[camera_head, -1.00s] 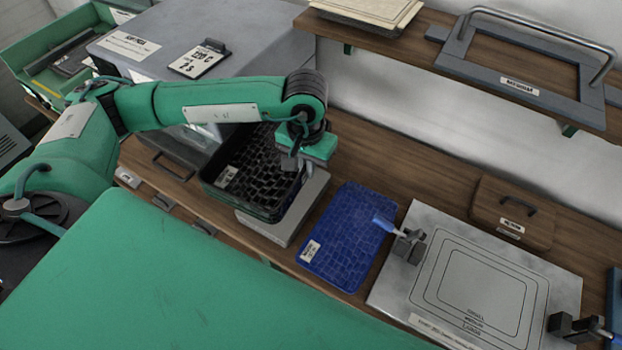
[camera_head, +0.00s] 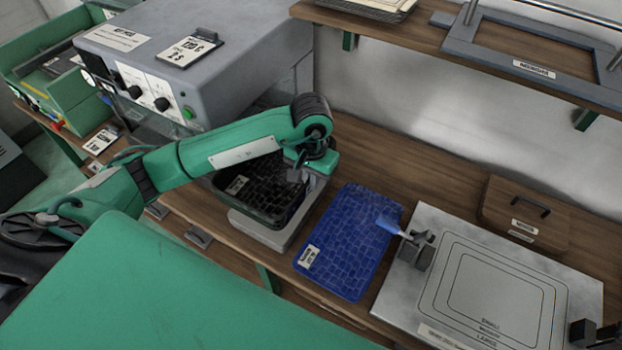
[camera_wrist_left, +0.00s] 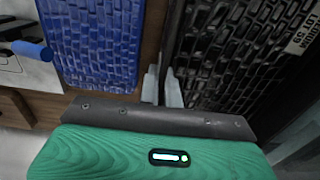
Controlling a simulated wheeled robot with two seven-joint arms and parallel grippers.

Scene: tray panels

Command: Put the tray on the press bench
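A black tray (camera_head: 262,205) with a block-like textured inside and a white label is at a low grey stand (camera_head: 245,229) on the wooden bench; I cannot tell if it rests fully on the stand. My left gripper (camera_head: 299,172) is at its right-hand wall. In the left wrist view the fingers (camera_wrist_left: 162,92) are close together with the rim of the tray (camera_wrist_left: 235,60) between them. A marked metal plate (camera_head: 403,300) with nested outlines and a blue-handled clamp (camera_head: 418,246) lies at the right. No label naming the press bench is readable. My right gripper is out of view.
A blue textured panel (camera_head: 346,240) lies between stand and plate. A brown handled box (camera_head: 525,212) stands behind the plate. A shelf with a grey frame (camera_head: 520,68) overhangs the back. A grey machine with knobs (camera_head: 200,60) stands at the back left.

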